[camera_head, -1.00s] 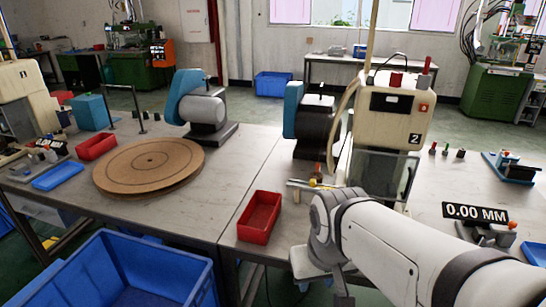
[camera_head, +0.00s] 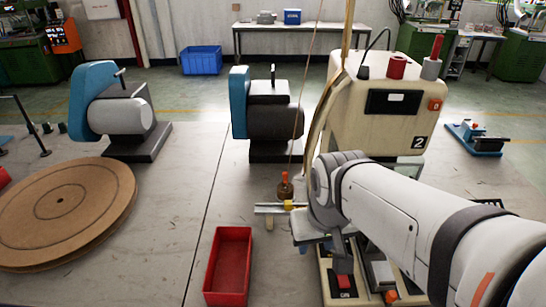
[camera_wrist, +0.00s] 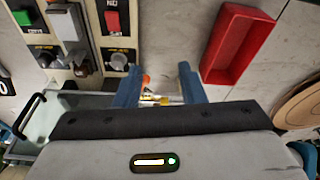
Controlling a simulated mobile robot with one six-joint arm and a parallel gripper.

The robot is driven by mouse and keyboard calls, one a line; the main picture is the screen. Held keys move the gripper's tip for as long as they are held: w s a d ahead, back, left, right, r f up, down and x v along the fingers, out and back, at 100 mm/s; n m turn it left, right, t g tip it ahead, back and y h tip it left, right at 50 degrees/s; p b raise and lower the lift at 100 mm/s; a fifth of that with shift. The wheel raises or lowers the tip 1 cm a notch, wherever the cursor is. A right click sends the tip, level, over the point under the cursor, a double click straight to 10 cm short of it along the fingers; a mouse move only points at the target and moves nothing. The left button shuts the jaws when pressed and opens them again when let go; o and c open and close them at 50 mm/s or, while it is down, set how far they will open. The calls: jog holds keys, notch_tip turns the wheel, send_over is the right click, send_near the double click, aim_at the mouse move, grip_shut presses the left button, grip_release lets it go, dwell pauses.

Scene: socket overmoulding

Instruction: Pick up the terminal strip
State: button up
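My gripper (camera_wrist: 159,80) shows in the wrist view as two blue fingers held apart. Between and beyond them is a small light strip-like piece with yellow and orange parts (camera_wrist: 160,99), partly hidden by my wrist housing. In the head view, a pale narrow strip with a yellow block (camera_head: 289,204) lies by the front of the machine marked 2, left of my wrist. I cannot tell for sure that this is the terminal strip. My fingertips are hidden in the head view.
A red tray (camera_head: 229,265) lies on the table nearby; it also shows in the wrist view (camera_wrist: 238,45). The machine marked 2 (camera_head: 385,125) and its control panel (camera_wrist: 110,25) stand close to my arm. A round wooden turntable (camera_head: 60,205) is at left. Bare tabletop lies between.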

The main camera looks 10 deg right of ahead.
jog(key=shift+o, duration=0.3)
jog(key=shift+a, duration=0.15)
jog(key=shift+o, duration=0.7)
jog(key=shift+w, duration=0.15)
jog(key=m+g+h+p, duration=0.25)
jog(key=m+h, duration=0.25)
jog(key=m, duration=1.5)
send_near(289, 201)
jog(key=d+f+b, duration=0.1)
jog(key=shift+g+y, duration=0.3)
jog(key=shift+g, duration=0.05)
jog(key=p+x, duration=0.1)
jog(key=x, duration=0.6)
jog(key=shift+w+f, duration=0.2)
grip_shut()
